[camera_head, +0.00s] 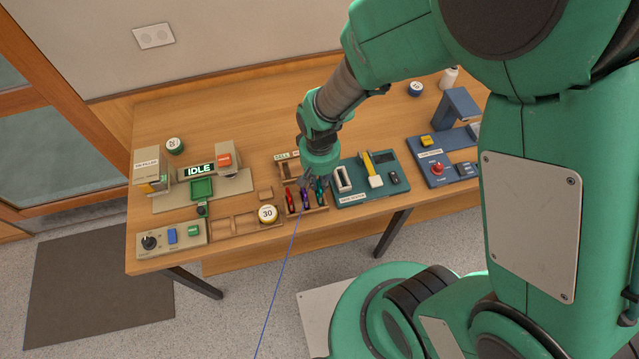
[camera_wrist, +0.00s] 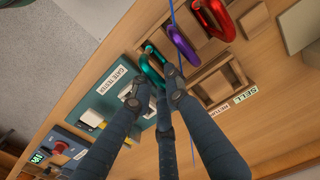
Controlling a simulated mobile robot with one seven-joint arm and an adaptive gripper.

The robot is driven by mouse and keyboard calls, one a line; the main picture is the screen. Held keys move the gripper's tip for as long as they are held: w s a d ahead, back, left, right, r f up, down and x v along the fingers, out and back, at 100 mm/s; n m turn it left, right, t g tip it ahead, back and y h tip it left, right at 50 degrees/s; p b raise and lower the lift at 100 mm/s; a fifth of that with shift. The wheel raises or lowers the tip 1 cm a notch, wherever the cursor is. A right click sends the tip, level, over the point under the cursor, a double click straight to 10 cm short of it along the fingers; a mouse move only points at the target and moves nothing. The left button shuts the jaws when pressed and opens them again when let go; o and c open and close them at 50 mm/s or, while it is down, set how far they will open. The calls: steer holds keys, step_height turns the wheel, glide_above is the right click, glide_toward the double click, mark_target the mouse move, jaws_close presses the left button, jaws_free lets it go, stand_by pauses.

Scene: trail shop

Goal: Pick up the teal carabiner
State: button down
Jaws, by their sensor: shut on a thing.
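The teal carabiner (camera_wrist: 151,68) is at my gripper's fingertips (camera_wrist: 154,86) in the wrist view, partly hidden by the fingers. My gripper is shut on it. In the head view my gripper (camera_head: 314,180) points down over the right end of a wooden compartment tray (camera_head: 308,213), and the teal carabiner (camera_head: 320,192) shows just below it. I cannot tell whether the carabiner is clear of the tray. A purple carabiner (camera_wrist: 181,43) lies beside it, and a red carabiner (camera_wrist: 222,22) lies beyond the purple one.
A teal gate tester (camera_head: 352,198) stands right beside the tray. A round tin marked 30 (camera_head: 267,214) sits to the left. A blue-grey device (camera_head: 444,165) stands farther right, and an IDLE station (camera_head: 198,170) at left. The back of the table is mostly clear.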

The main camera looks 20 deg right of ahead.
steer(key=shift+r, duration=0.45)
step_height(320, 180, up, 2)
steer(key=shift+w+r+p, duration=0.1)
steer(key=shift+r+p, duration=0.05)
steer(key=shift+p, duration=0.25)
steer(key=s+d+r+p, duration=0.1)
steer(key=s+d, duration=0.2)
steer(key=s, duration=1.3)
steer(key=shift+r+p, duration=0.15)
steer(key=shift+p, duration=0.15)
